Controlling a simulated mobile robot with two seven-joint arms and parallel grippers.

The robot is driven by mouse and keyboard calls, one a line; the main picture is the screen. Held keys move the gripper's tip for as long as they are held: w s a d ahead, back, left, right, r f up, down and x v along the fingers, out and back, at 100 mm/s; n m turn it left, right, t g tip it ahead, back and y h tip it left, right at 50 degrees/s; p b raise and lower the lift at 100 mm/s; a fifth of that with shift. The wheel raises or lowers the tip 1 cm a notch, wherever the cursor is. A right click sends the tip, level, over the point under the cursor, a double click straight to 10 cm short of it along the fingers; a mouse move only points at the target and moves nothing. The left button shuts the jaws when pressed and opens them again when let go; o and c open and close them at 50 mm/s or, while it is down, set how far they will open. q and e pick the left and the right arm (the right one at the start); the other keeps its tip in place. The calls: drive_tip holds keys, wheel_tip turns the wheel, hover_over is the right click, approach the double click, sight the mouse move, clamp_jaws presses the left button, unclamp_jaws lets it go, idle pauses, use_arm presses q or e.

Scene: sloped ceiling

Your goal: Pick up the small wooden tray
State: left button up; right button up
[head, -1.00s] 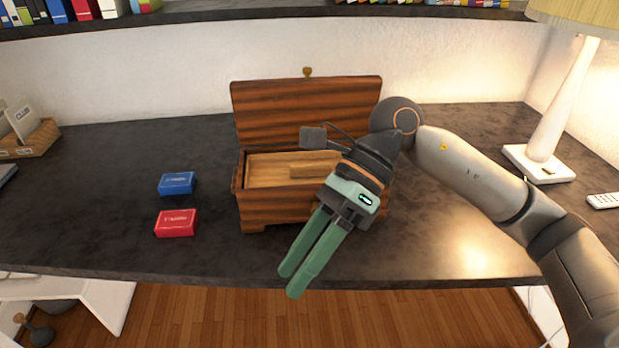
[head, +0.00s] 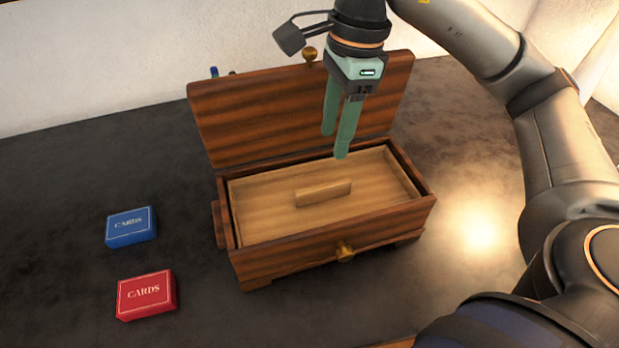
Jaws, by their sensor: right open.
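The small wooden tray (head: 268,208) is light wood with a raised bar handle (head: 323,193) in its middle. It sits inside a dark striped wooden box (head: 290,262) whose lid (head: 255,118) stands open at the back. My right gripper (head: 335,145) points down with its green fingers apart and empty. It appears above the back part of the tray, behind and slightly right of the handle. My left gripper is out of view.
A blue card box (head: 131,226) and a red card box (head: 146,295) lie on the dark desk left of the wooden box. A brass knob (head: 345,252) sticks out from the box front. The desk (head: 60,190) at the far left is clear.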

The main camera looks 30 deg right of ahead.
hover_over(323, 186)
drive_tip(key=f, duration=0.4)
drive_tip(key=d+f, duration=0.1)
drive_tip(key=shift+s+f, duration=0.35)
drive_tip(key=shift+f, duration=0.05)
drive_tip(key=shift+w+a+f+b, duration=0.1)
drive_tip(key=shift+a+f, duration=0.05)
drive_tip(key=shift+f, duration=0.9)
drive_tip(key=shift+w+a+f+b, duration=0.1)
drive_tip(key=shift+a+f+b, duration=0.05)
drive_tip(key=shift+f, duration=0.85)
drive_tip(key=shift+w+a+f+b, duration=0.1)
drive_tip(key=shift+a+f, duration=0.05)
drive_tip(key=shift+f, duration=0.9)
clamp_jaws()
